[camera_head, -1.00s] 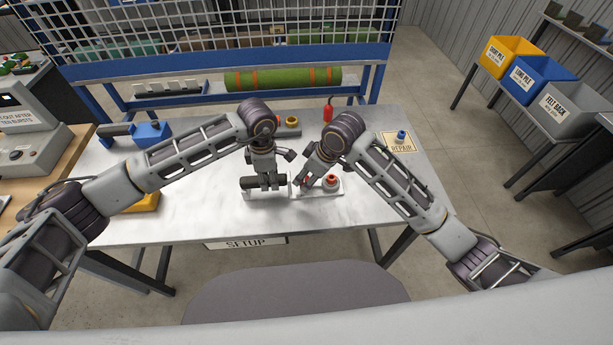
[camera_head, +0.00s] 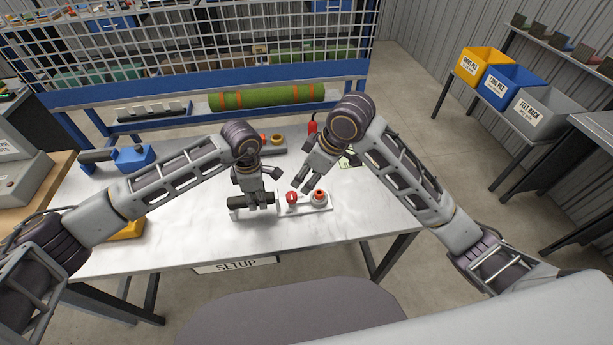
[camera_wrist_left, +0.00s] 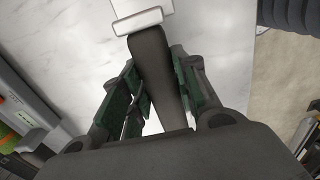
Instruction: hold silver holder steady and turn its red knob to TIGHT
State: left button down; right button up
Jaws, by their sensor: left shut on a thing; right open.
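The silver holder (camera_head: 306,210) lies on the bench with a dark handle at its left. Its red knob (camera_head: 291,198) stands near the handle; I cannot read any marking by it. A red-topped round part (camera_head: 318,196) sits to the knob's right. My left gripper (camera_head: 252,200) is shut around the dark handle. In the left wrist view the handle (camera_wrist_left: 152,62) runs between the left fingers (camera_wrist_left: 158,92), with the holder's pale end (camera_wrist_left: 137,20) beyond. My right gripper (camera_head: 300,184) is open and empty, above and behind the knob, apart from it.
The metal bench (camera_head: 180,220) is clear in front of the holder. A blue tool (camera_head: 133,157) and a yellow thing (camera_head: 127,230) lie at left. A green roll (camera_head: 260,97) lies on the rack behind. A red item (camera_head: 312,125) stands at the back.

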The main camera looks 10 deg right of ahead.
pick_arm(q)
jog(key=c, duration=1)
grip_release()
jog(key=shift+r, duration=0.1)
notch_tip(320, 180, up, 12)
jog(key=shift+s+f, duration=0.1)
jog(key=shift+f, duration=0.1)
dwell(0.4)
